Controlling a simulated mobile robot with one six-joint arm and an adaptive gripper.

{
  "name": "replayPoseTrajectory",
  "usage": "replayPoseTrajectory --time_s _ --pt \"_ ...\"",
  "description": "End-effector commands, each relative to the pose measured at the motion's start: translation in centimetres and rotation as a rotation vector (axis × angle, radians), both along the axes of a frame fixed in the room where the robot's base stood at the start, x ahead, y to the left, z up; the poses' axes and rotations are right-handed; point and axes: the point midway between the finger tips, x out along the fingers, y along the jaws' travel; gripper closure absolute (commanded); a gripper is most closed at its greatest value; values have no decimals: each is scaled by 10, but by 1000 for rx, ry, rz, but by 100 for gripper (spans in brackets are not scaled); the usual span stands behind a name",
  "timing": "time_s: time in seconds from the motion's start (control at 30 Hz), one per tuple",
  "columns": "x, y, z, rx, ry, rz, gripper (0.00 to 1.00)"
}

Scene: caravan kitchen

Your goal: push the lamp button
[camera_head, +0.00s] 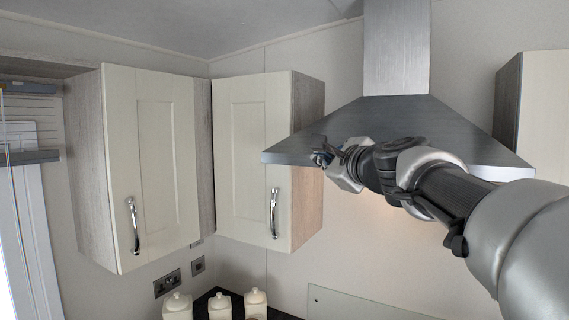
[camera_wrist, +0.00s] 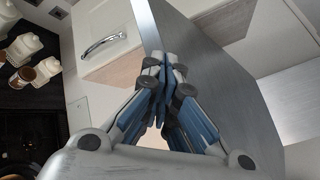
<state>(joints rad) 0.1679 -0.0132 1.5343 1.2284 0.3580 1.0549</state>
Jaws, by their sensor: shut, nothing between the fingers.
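The steel range hood (camera_head: 400,122) hangs on the wall at the upper right of the head view, and its grey slanted face (camera_wrist: 208,75) fills much of the wrist view. I cannot make out a lamp button in either view. My gripper (camera_head: 322,157) is in front of the hood's lower left part in the head view. In the wrist view my gripper (camera_wrist: 164,62) is shut and empty, its fingertips together close to the hood's edge. I cannot tell whether they touch it. A warm glow (camera_head: 375,207) lies on the wall below the hood.
Cream cabinets (camera_head: 150,160) (camera_head: 253,150) with chrome handles hang left of the hood. Another cabinet (camera_head: 543,110) is at the right edge. White canisters (camera_head: 255,300) stand on the counter below. The wall between the left cabinets and the hood is bare.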

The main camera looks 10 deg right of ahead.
Motion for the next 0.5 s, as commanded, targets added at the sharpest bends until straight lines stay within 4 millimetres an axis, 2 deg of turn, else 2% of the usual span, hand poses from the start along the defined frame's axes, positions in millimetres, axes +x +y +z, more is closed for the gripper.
replayPoseTrajectory --time_s 0.5 --pt "6 -5 0 0 -1 -1 100"
